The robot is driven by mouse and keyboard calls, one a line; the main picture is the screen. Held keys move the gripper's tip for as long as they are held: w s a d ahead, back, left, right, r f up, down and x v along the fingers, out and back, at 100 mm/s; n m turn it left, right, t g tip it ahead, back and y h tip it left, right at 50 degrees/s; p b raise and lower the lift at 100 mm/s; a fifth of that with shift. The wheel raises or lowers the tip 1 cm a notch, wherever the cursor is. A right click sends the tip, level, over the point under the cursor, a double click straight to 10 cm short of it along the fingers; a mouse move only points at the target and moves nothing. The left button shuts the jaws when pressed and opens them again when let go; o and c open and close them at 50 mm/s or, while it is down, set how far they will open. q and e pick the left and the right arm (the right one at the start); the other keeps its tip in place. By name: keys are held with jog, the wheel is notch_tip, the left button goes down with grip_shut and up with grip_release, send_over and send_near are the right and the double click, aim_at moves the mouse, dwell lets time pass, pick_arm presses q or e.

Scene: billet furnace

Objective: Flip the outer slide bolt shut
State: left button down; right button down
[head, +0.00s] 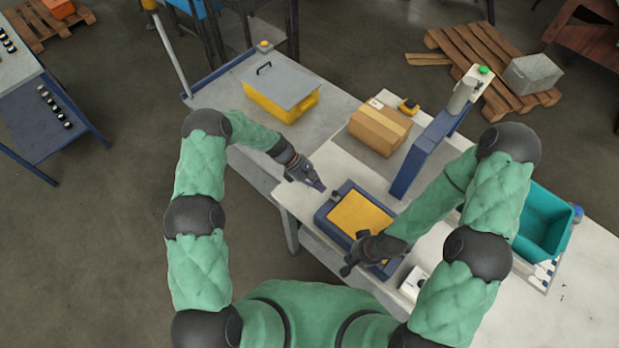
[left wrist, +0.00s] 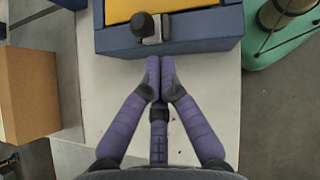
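The blue box with a yellow top (head: 358,214) stands on the light table; its blue side (left wrist: 205,32) fills the top of the left wrist view. The slide bolt (left wrist: 149,27), a dark round knob beside a small grey block, sits at that side's upper edge. In the head view a small dark knob (head: 334,194) shows at the box's left corner. My left gripper (left wrist: 160,62) has its purple fingers together and empty, just short of the box side, below the knob; it also shows in the head view (head: 321,187). My right gripper (head: 347,269) is over the box's near edge; its fingers are unclear.
A cardboard carton (head: 380,127) and a tall blue post (head: 423,158) stand behind the box. A grey-lidded yellow crate (head: 283,100) is further back. A teal bin (head: 543,222) is at right, and a small white box (head: 413,284) is near my right arm.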

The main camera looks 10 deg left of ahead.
aim_at(333, 197)
pick_arm(q)
jog(key=shift+s+d, duration=0.25)
jog(key=shift+d, duration=0.5)
jog(key=shift+s+d+b, duration=0.3)
jog(key=shift+s+d, duration=0.55)
jog(key=shift+d, duration=0.3)
jog(key=shift+a, duration=0.15)
